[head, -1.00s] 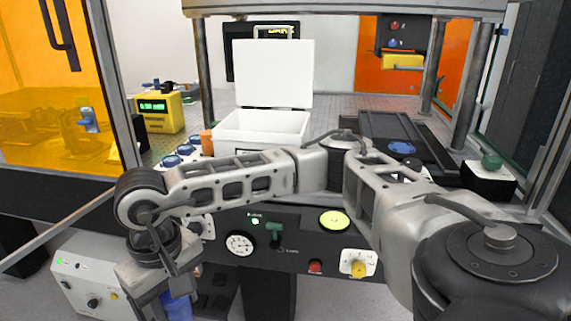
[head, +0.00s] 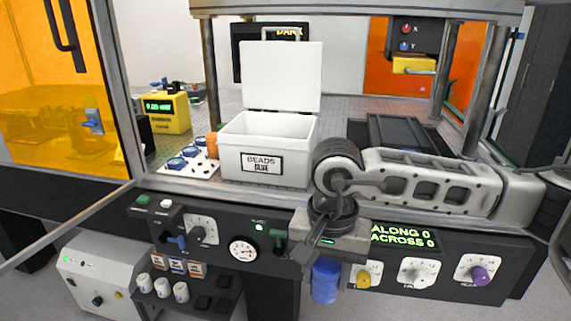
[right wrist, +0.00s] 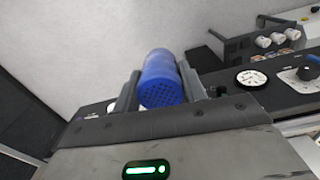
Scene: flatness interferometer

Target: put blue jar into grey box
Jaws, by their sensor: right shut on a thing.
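The blue jar (head: 325,281) hangs below my right gripper (head: 318,258) in the head view, in front of the control panel. In the right wrist view the blue jar (right wrist: 161,80) sits between the two fingers of the right gripper (right wrist: 155,88), which is shut on it. A pale box (head: 268,150) with its lid (head: 281,78) raised stands open on the machine bed, with a "BEADS" label on its front. The jar is in front of the box, to its right and lower. My left gripper is not in view.
The control panel (head: 215,240) with dials and knobs runs along the front. Blue-topped items on a white plate (head: 187,166) lie left of the box. A yellow device (head: 166,112) stands farther left. A dark flat unit (head: 400,135) and metal posts stand to the right.

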